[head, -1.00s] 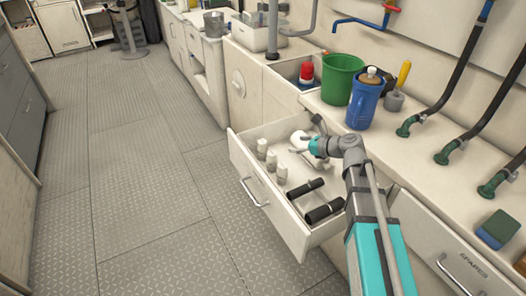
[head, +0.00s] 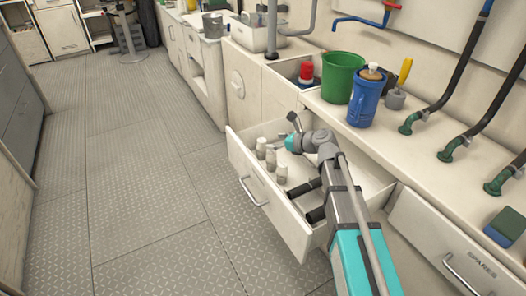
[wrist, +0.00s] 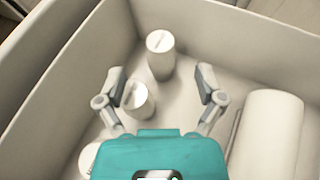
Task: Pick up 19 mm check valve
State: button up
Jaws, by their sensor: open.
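Several small pale cylinders stand in the open drawer (head: 245,164). In the head view they form a row: one (head: 261,148) at the back, one (head: 271,158) in the middle and one (head: 282,174) nearer. I cannot read any label, so I cannot tell which is the 19 mm check valve. My gripper (wrist: 160,72) is open and empty above the drawer. In the wrist view one small cylinder (wrist: 160,52) stands just beyond the fingertips, and another (wrist: 138,100) shows between the fingers, near the left one. A third (wrist: 88,156) is partly hidden by my gripper's teal body.
A large white cylinder (wrist: 270,135) lies right of my gripper in the wrist view. Two dark cylinders (head: 304,188) (head: 316,214) lie in the drawer's near part. Drawer walls surround the parts. A green bucket (head: 343,78) and blue jug (head: 367,98) stand on the counter.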

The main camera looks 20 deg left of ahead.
aim_at(263, 141)
jog(key=shift+b+x, duration=0.85)
jog(key=shift+x, duration=1.05)
jog(key=shift+w+a+f, duration=0.15)
jog(key=shift+a+f, duration=0.15)
jog(key=shift+a, duration=0.35)
grip_shut()
